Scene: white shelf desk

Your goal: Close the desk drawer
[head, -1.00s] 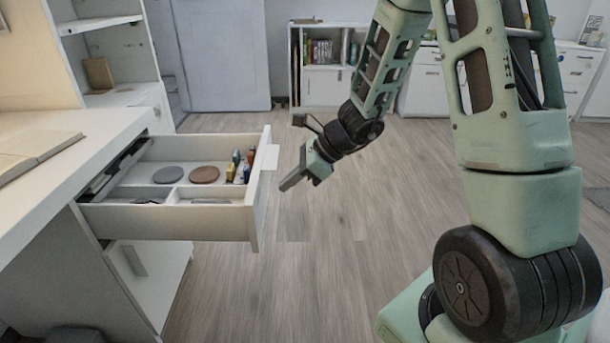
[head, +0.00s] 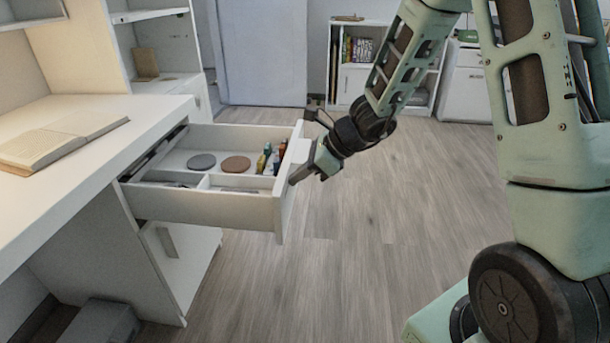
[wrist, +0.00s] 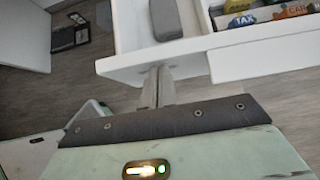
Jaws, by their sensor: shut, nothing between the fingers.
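The white desk drawer (head: 205,205) is pulled well out from under the desktop in the head view. It holds a grey disc (head: 201,161), a brown disc (head: 236,164), small colored items (head: 271,158) and divided compartments. My gripper (head: 294,181) is at the outer side of the drawer front, its shut fingers at or very near the panel. In the wrist view the shut fingers (wrist: 158,88) point at the drawer front (wrist: 160,62). Exact contact is hard to tell.
The white desktop (head: 110,150) carries an open book (head: 62,141) at left. A cabinet door (head: 185,255) is below the drawer, with a grey box (head: 100,322) on the floor. The wood floor (head: 350,240) right of the drawer is clear.

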